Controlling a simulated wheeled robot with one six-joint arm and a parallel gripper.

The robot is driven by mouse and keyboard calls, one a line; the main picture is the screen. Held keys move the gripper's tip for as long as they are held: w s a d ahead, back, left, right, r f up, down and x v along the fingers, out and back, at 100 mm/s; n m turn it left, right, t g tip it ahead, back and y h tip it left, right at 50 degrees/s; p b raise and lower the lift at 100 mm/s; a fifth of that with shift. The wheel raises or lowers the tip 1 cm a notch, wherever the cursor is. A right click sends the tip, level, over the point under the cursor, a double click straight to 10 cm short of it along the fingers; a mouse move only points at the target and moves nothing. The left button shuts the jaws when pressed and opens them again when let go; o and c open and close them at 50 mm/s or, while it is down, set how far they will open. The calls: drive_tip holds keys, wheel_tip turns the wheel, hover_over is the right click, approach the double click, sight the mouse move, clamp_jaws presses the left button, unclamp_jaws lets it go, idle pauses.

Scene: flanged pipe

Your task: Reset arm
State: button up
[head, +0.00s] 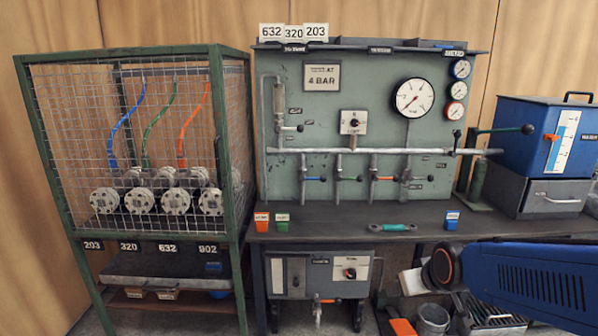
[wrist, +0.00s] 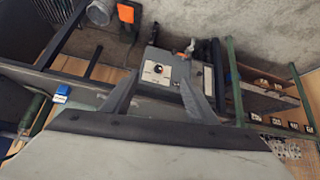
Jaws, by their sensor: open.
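My gripper (wrist: 158,82) shows in the wrist view with its two grey fingers spread apart and nothing between them. Behind the fingers is the grey control box (wrist: 172,70) with a dial, under the bench; the gap from fingers to box is hard to judge. In the head view my blue arm reaches in from the right edge, in front of the bench's lower right; the fingers cannot be made out there. The wrist picture is turned around, with the cage side at its right.
A mesh cage (head: 140,120) with flanged pipes stands left. A blue box (head: 545,140) stands right. A grey bucket (head: 433,318) is on the floor.

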drive_tip(key=s+d+r+m+g, duration=0.1)
drive_tip(key=s+r, duration=0.1)
drive_tip(key=s, duration=0.7)
drive_tip(key=s+d+r+g, duration=0.1)
drive_tip(key=s+r, duration=0.1)
drive_tip(key=s, duration=0.8)
drive_tip(key=shift+m+g+h, duration=0.3)
drive_tip(key=shift+m+g, duration=0.1)
drive_tip(key=shift+d, duration=0.1)
